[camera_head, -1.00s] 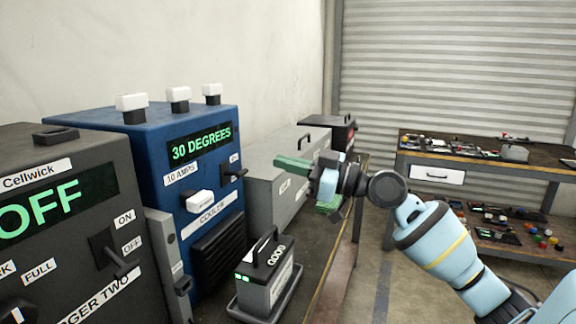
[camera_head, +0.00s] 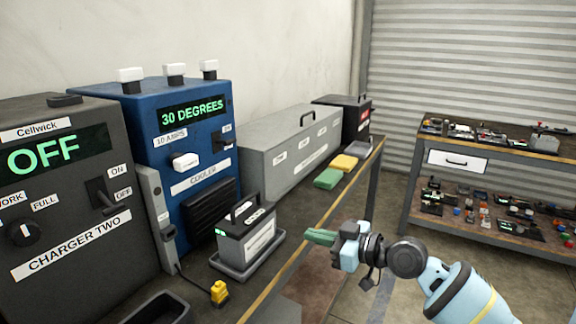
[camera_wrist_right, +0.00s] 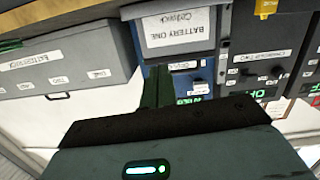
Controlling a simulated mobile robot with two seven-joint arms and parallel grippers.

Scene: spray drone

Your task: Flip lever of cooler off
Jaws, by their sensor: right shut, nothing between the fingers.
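The cooler (camera_head: 190,100) is a blue box at left centre in the head view. Its display reads "30 DEGREES", and a label below reads "COOLER". Its small dark lever (camera_head: 222,139) is on the right of its front, close to an ON label. The lever's exact tilt is too small to tell. My right gripper (camera_head: 318,237) has green fingers that are shut and empty. It is by the front edge of the bench, right of the cooler and apart from it. The wrist view shows its fingers (camera_wrist_right: 156,88), with part of the cooler (camera_wrist_right: 208,72) behind. My left gripper is not in view.
Charger two (camera_head: 75,220) stands left of the cooler, its display reading OFF. A battery (camera_head: 247,230) on a tray stands in front of the cooler. A grey case (camera_head: 290,150) stands to the right. A yellow plug (camera_head: 219,292) lies near the front. A second bench (camera_head: 490,145) is at right.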

